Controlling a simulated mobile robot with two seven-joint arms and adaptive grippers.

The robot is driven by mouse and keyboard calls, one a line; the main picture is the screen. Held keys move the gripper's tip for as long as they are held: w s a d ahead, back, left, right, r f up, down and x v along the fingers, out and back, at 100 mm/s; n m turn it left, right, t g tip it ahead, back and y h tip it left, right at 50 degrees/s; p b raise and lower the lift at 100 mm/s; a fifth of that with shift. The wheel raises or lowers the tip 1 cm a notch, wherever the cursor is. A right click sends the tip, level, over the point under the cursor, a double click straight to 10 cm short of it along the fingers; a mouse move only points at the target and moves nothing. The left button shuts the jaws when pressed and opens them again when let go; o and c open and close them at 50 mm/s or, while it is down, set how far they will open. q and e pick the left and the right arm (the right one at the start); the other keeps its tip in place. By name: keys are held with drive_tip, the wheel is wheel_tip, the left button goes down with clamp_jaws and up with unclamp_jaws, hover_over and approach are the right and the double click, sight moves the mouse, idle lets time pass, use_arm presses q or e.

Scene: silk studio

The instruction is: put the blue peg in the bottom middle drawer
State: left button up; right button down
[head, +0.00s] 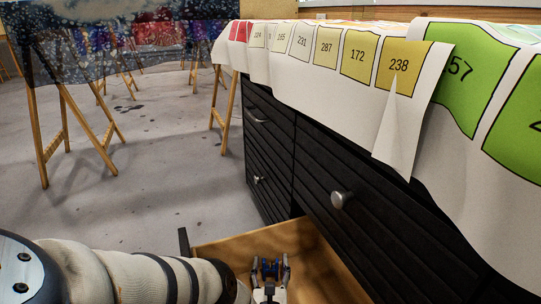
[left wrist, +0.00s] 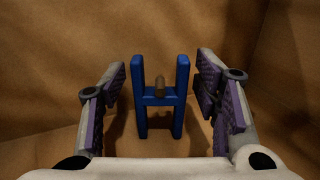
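The blue peg (left wrist: 142,110) is H-shaped with a small brown piece in its middle. In the left wrist view it stands out against the brown wood of an open drawer, between my left gripper's fingers (left wrist: 160,78), with a gap on each side. In the head view the peg (head: 270,267) shows small and blue between the fingers of my left gripper (head: 271,263), which is open and down inside the open drawer (head: 335,280). Dark shadows lie beside the peg; whether it rests fully on the drawer bottom is hard to tell. My right gripper is not in view.
A black slatted cabinet (head: 270,160) with round metal knobs (head: 340,199) stands on the right, its other visible drawers shut. A sheet with numbered colour patches (head: 345,58) hangs over its top. Wooden trestles (head: 62,120) stand at the left. The grey floor (head: 150,190) between is mostly clear.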

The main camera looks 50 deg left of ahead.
use_arm(q)
drive_tip(key=shift+s+d+r, duration=0.15)
drive_tip(key=shift+s+d, duration=0.05)
drive_tip(key=shift+d, duration=0.05)
drive_tip(key=p+v, duration=0.2)
drive_tip(key=v, duration=0.4)
drive_tip(key=shift+s+d+p, duration=0.25)
drive_tip(key=shift+d+p, duration=0.05)
drive_tip(key=shift+p, duration=0.05)
